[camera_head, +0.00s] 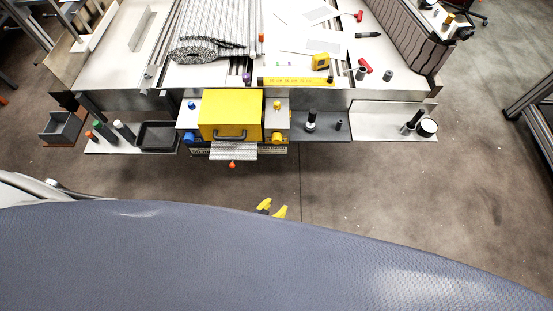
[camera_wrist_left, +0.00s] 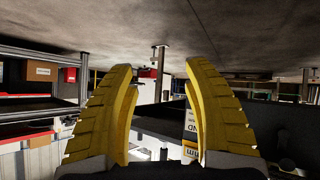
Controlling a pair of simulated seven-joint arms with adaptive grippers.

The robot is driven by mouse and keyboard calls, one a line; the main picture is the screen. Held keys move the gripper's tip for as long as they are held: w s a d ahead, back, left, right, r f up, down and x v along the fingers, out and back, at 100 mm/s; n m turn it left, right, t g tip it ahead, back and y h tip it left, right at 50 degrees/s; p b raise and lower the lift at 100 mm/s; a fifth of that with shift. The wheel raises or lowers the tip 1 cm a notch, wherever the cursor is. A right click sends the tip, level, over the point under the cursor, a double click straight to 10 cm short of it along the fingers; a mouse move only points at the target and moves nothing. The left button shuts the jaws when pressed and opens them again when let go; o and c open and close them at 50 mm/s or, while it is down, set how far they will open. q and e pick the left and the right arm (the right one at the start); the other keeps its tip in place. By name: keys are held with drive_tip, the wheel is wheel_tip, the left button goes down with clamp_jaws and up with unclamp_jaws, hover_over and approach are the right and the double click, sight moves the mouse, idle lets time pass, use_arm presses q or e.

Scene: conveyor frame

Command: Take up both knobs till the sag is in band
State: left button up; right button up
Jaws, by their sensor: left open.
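A yellow cover (camera_head: 230,115) with a dark handle sits at the front of the conveyor frame. A large yellow knob (camera_head: 277,138) is at its lower right and a blue knob (camera_head: 191,136) at its lower left. A strip of metal mesh belt (camera_head: 233,150) shows under the cover, with a small orange-red piece (camera_head: 232,165) below it. My left gripper (camera_head: 272,209) is open and empty, in front of and apart from the frame; my grey body hides most of it. Its spread yellow fingers fill the left wrist view (camera_wrist_left: 159,67). My right gripper is not in view.
A dark tray (camera_head: 158,135) and several small cylinders stand on the left shelf. Dark-topped parts (camera_head: 311,121) and a white-topped round item (camera_head: 427,127) stand on the right shelves. A rolled mesh belt (camera_head: 193,52) lies on top. Floor before the frame is clear.

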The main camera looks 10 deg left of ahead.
sight(277, 141)
use_arm(q)
drive_tip(key=w+d+r+n+t+y, duration=0.1)
drive_tip(key=w+d+r+n+t, duration=0.15)
drive_tip(key=w+r, duration=0.5)
drive_tip(key=w+d+r+n+t, duration=0.2)
drive_tip(key=w+r+t, duration=0.2)
drive_tip(key=r, duration=0.6)
drive_tip(key=a+r+n+t+y, duration=0.1)
drive_tip(key=a+r+n+y, duration=0.4)
drive_tip(key=a+y, duration=0.2)
drive_tip(key=x, duration=0.9)
drive_tip(key=shift+d, duration=0.2)
clamp_jaws()
drive_tip(key=m, duration=1.4)
drive_tip(key=shift+c, duration=1.1)
unclamp_jaws()
